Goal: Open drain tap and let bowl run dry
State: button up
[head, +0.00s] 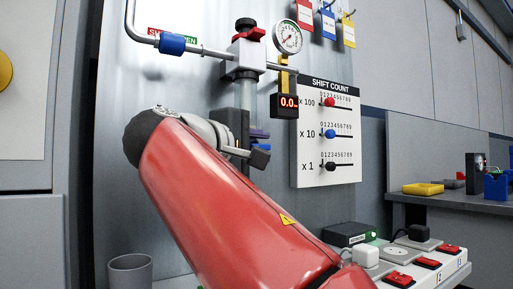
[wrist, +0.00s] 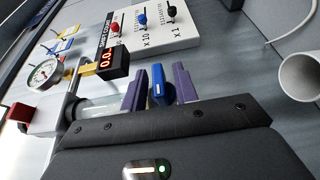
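The filter unit's clear bowl (wrist: 98,108) shows in the wrist view beside my gripper; in the head view my red arm hides most of its lower part. A blue tap handle (wrist: 158,88) is at the bowl's lower end. My gripper (wrist: 157,78) has purple fingers, one on each side of the blue handle. Narrow gaps seem to show between the fingers and the handle, so I see no clear grip. In the head view my gripper (head: 259,138) is partly hidden behind my wrist. The liquid level in the bowl cannot be made out.
A round gauge (head: 288,37) and a display reading 0.0 (head: 288,104) are beside the unit. A shift count board (head: 328,130) with sliders is to the right. A grey cup (head: 130,272) stands lower left. Switches and plugs (head: 400,265) line the lower right.

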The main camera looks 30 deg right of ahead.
grip_shut()
jog(key=shift+r+p, duration=0.15)
jog(key=shift+p, duration=0.3)
jog(key=y+p, duration=0.1)
jog(key=p, duration=0.1)
jog(key=y+p, duration=0.1)
jog(key=p, duration=0.1)
jog(key=shift+r+m+g, duration=0.3)
jog(key=shift+m+g, duration=0.1)
jog(key=y+p, duration=0.2)
jog(key=p, duration=0.2)
jog(key=shift+m+g+y+p, duration=0.3)
jog(key=shift+m+y+p, duration=0.05)
jog(key=shift+m+y, duration=0.05)
jog(key=y+p, duration=0.2)
jog(key=p, duration=0.1)
jog(key=shift+f+m+g, duration=0.1)
jog(key=shift+m+g, duration=0.2)
jog(key=shift+m, duration=0.1)
jog(key=y, duration=0.1)
jog(key=y+p, duration=0.1)
jog(key=y, duration=0.1)
jog(key=m+y, duration=0.1)
jog(key=shift+d+f+g+y, duration=0.1)
jog(key=shift+f+g+y, duration=0.2)
jog(key=shift+f+y, duration=0.1)
jog(key=m+y, duration=0.1)
jog(key=y, duration=0.3)
jog(key=shift+y, duration=0.6)
